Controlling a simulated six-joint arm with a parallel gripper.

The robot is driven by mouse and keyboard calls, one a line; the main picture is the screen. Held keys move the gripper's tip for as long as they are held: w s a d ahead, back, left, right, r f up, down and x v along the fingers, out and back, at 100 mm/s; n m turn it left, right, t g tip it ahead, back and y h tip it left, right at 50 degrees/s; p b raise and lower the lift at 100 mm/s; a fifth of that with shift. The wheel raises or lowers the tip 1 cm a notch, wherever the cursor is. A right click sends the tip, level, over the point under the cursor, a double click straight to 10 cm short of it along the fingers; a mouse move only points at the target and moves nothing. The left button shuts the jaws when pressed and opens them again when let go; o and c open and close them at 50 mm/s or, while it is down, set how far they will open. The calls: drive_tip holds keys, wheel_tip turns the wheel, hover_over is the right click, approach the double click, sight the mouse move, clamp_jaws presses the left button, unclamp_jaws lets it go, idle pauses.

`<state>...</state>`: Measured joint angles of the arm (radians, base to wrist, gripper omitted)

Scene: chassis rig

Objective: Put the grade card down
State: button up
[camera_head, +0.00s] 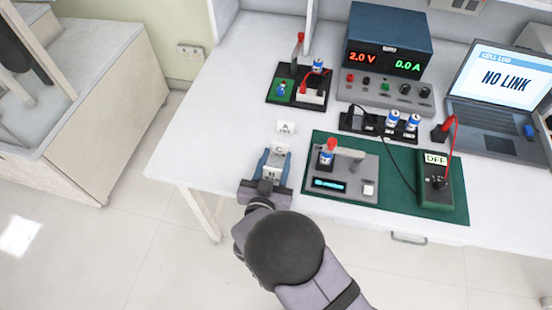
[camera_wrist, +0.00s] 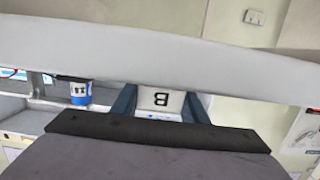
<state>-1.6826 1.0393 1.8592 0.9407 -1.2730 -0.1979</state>
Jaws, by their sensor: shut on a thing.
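My gripper (camera_head: 274,162) is at the front left of the white table, its blue fingers shut on the white grade card marked B (camera_head: 271,174). In the wrist view the B card (camera_wrist: 160,100) sits between the two fingers, its letter upside down. Whether its lower edge touches the table cannot be told. The C card (camera_head: 281,149) stands just beyond the fingers, and the A card (camera_head: 286,127) stands behind it.
A green mat (camera_head: 398,190) to the right carries a grey tester (camera_head: 343,180) with a cell in it and a meter marked OFF (camera_head: 436,180). Behind are a cell rack (camera_head: 375,127), a power supply (camera_head: 388,50) and a laptop (camera_head: 500,90). The table left of the cards is clear.

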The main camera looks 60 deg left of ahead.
sight(269, 175)
drive_tip(key=shift+f, duration=0.1)
drive_tip(key=shift+f, duration=0.15)
drive_tip(key=o, duration=1)
drive_tip(key=shift+s, duration=0.1)
drive_tip(key=v, duration=0.2)
drive_tip(key=b+v, duration=0.1)
drive_tip(key=v, duration=0.3)
drive_tip(key=shift+s+a+f+b, duration=0.15)
drive_tip(key=shift+s+f+b, duration=0.1)
drive_tip(key=shift+s+b, duration=0.1)
drive_tip(key=shift+o, duration=0.7)
drive_tip(key=shift+s+d+r, duration=0.1)
drive_tip(key=shift+s+d, duration=0.2)
drive_tip(key=shift+d, duration=0.1)
